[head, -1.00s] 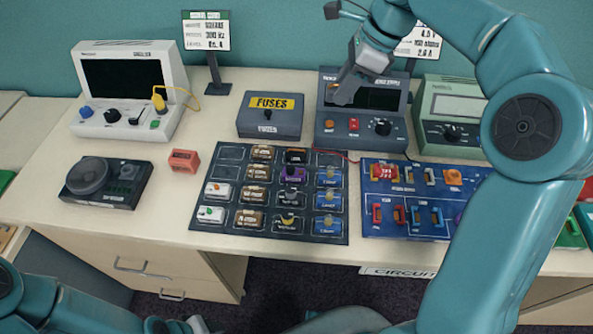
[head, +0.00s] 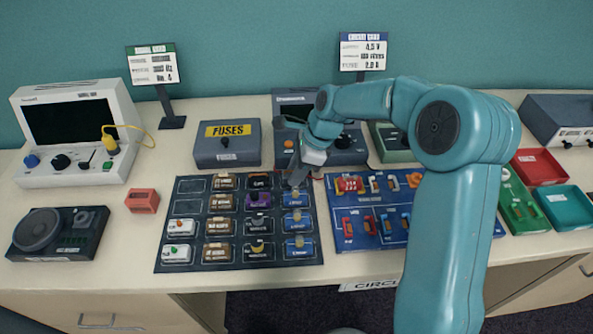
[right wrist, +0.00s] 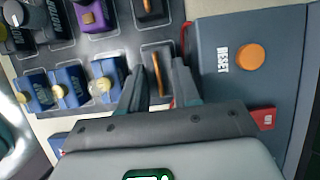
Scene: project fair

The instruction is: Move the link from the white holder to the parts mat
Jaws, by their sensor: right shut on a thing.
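The parts mat (head: 182,205) is a dark sheet with a grid of cells, most holding small parts. My right gripper (head: 297,180) is low over its back right corner. In the right wrist view, the fingers (right wrist: 158,88) straddle a thin orange strip (right wrist: 157,72), which I take for the link, at the corner cell beside the blue parts. Whether it touches the mat, I cannot tell. In the head view the link is hidden by the gripper. I cannot make out a white holder. My left gripper is out of view.
A grey supply unit with an orange reset button (right wrist: 250,57) stands close behind the gripper. Blue parts (head: 299,222) fill the cells in front. A fuse box (head: 227,148) stands behind the mat and a blue board (head: 345,248) lies to its right.

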